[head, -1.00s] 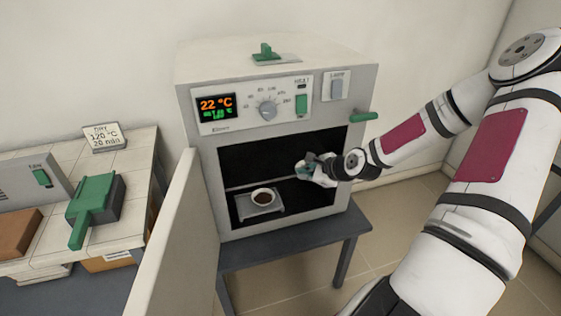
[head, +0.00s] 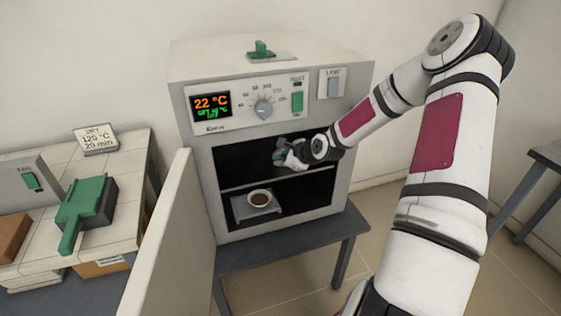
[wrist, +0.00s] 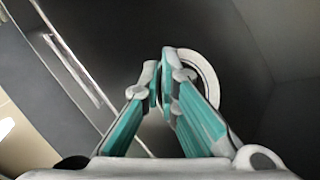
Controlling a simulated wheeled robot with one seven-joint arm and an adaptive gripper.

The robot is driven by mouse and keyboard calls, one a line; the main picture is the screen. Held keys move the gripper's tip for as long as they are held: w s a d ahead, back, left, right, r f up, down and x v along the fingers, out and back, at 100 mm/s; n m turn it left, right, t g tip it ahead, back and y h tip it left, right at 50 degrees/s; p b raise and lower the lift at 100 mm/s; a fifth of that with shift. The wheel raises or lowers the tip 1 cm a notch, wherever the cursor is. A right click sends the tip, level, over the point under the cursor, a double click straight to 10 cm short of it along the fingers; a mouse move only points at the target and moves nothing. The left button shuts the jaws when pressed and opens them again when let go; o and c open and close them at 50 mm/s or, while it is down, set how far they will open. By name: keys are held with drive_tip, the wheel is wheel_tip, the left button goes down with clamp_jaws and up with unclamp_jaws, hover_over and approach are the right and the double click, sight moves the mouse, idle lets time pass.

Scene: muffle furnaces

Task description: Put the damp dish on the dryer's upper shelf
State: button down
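The dryer (head: 335,205) stands open. A thin pale edge marks its upper shelf (head: 239,187); the dark space above it holds my gripper (head: 281,155). In the wrist view my gripper's green fingers (wrist: 160,72) are close together, with a white round rim (wrist: 213,80) right at their tips. This looks like a dish pinched between them, its left part hidden by the fingers. In the head view that dish cannot be made out clearly. Another white dish with brown contents (head: 260,199) sits below on a grey plate (head: 241,210) on the dryer floor.
The open door (head: 165,240) sticks out at the left of the opening. The dryer stands on a dark table (head: 300,237). A bench at left holds a green-handled block (head: 86,203) and a sign (head: 96,138). The upper shelf's left part looks clear.

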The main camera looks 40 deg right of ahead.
drive_tip(key=shift+f, duration=0.15)
drive_tip(key=c, duration=1.8)
unclamp_jaws()
